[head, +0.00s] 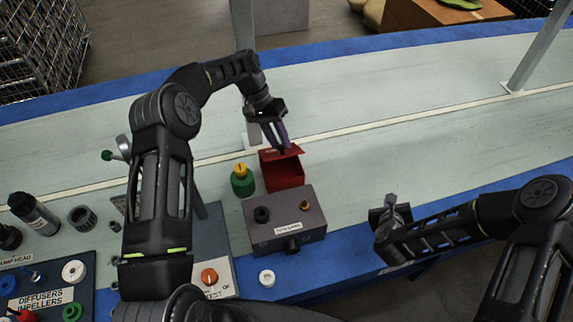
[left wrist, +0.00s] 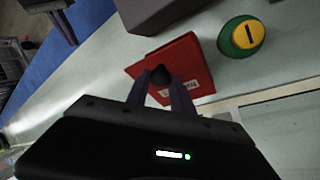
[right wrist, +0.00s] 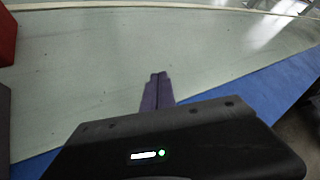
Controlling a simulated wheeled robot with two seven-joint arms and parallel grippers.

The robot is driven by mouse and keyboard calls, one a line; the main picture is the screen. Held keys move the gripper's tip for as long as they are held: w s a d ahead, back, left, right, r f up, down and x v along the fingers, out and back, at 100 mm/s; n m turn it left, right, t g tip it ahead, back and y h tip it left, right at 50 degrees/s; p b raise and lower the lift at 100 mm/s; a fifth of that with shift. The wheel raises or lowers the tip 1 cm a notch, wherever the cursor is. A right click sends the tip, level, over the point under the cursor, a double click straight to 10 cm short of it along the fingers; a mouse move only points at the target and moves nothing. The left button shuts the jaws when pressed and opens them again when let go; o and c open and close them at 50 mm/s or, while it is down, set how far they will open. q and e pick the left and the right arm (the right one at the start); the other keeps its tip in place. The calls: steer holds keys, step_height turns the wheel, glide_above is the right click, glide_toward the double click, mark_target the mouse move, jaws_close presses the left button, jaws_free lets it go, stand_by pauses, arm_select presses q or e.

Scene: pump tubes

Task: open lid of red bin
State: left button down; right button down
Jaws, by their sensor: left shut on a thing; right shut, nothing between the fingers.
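The red bin (head: 284,174) stands on the pale table behind a grey box. Its red lid (head: 290,152) is tilted up at an angle in the head view. My left gripper (head: 284,150) reaches down to the lid from behind. In the left wrist view the left gripper (left wrist: 162,85) is shut on the dark round knob (left wrist: 160,74) of the red lid (left wrist: 190,68). How far the lid is raised is hard to tell there. My right gripper (head: 391,198) is shut and empty over the front table edge, and its closed fingers show in the right wrist view (right wrist: 157,85).
The grey box (head: 285,220) with a label stands right in front of the bin. A green and yellow part (head: 242,180) stands just left of it. The table right of the bin is clear.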

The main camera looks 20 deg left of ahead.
steer(key=s+a+r+y, duration=0.2)
steer(key=a+r, duration=0.1)
steer(key=a, duration=0.5)
steer(key=s+a+r+y, duration=0.3)
steer(key=a, duration=0.6)
steer(key=s+a+r+n+y, duration=0.1)
steer(key=s+a+r+y, duration=0.1)
steer(key=a, duration=0.7)
steer(key=shift+s+a+r+y, duration=0.25)
steer(key=shift+s+r+y, duration=0.15)
steer(key=shift+s+r, duration=0.4)
steer(key=shift+w, duration=0.15)
steer(key=x, duration=1)
